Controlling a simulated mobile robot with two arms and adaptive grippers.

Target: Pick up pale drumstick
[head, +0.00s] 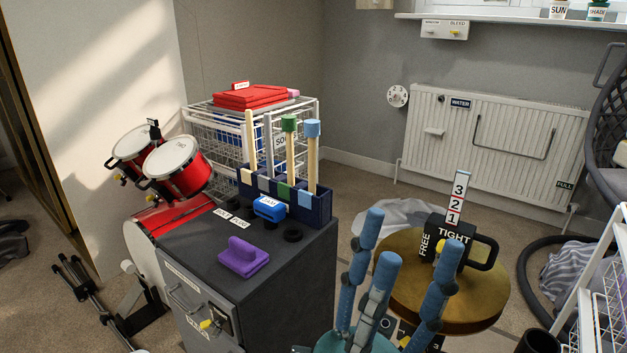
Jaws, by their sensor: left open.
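A dark blue holder (318,207) stands on the grey cabinet and holds several upright sticks. The plain pale drumstick (250,140) stands at its left end; its lower part is hidden in the holder. Beside it are a wooden stick with a green top (289,150) and one with a light blue top (312,155). My left gripper (404,240) has blue fingers pointing up, spread apart and empty. It is in the lower middle, to the right of the cabinet and apart from the holder. My right gripper is not in view.
Red drums (176,170) stand left. A white wire basket (200,135) is behind. A round brass-coloured disc (480,305) with a black handled block lies right.

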